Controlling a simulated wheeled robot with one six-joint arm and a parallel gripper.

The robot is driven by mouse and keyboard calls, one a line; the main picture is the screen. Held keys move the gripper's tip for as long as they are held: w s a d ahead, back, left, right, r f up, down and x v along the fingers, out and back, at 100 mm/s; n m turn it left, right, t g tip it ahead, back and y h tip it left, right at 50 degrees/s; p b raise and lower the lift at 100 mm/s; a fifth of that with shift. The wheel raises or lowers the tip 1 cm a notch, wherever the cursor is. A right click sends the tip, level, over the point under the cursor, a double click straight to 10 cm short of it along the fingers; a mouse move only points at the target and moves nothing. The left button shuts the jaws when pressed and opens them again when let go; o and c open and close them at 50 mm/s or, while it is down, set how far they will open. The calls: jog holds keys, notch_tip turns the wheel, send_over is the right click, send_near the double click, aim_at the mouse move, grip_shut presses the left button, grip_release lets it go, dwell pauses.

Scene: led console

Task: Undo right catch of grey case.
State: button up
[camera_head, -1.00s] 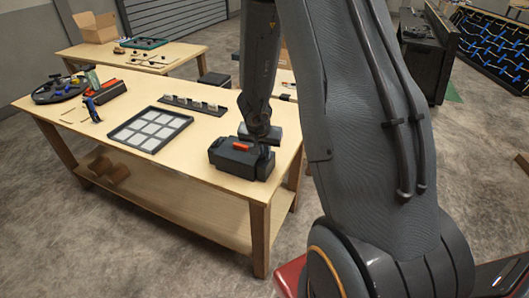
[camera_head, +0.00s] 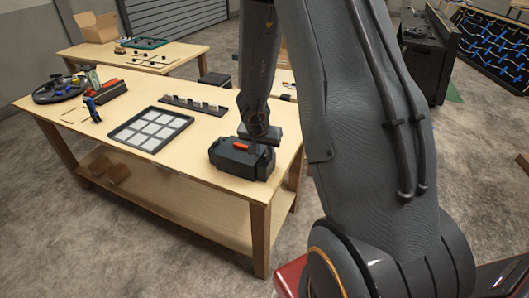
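The grey case (camera_head: 236,161) is a dark box near the right end of the wooden table (camera_head: 75,116). It has a red-orange handle (camera_head: 240,147) on its upper side. My arm comes down from above, and my gripper (camera_head: 256,143) is at the case's right part, close to it. The arm and the small size hide the fingertips, so I cannot tell whether they touch the case. The right catch cannot be made out.
A black-framed tray with pale squares (camera_head: 151,130) lies left of the case. A dark rack (camera_head: 194,105) with small pieces lies behind it. Tools and a round dark tray (camera_head: 60,91) are at the table's left end. Bare tabletop lies between the tray and the case.

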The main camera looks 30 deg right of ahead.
jog(key=v, duration=0.7)
jog(key=shift+r, duration=0.35)
jog(key=shift+s+a, duration=0.1)
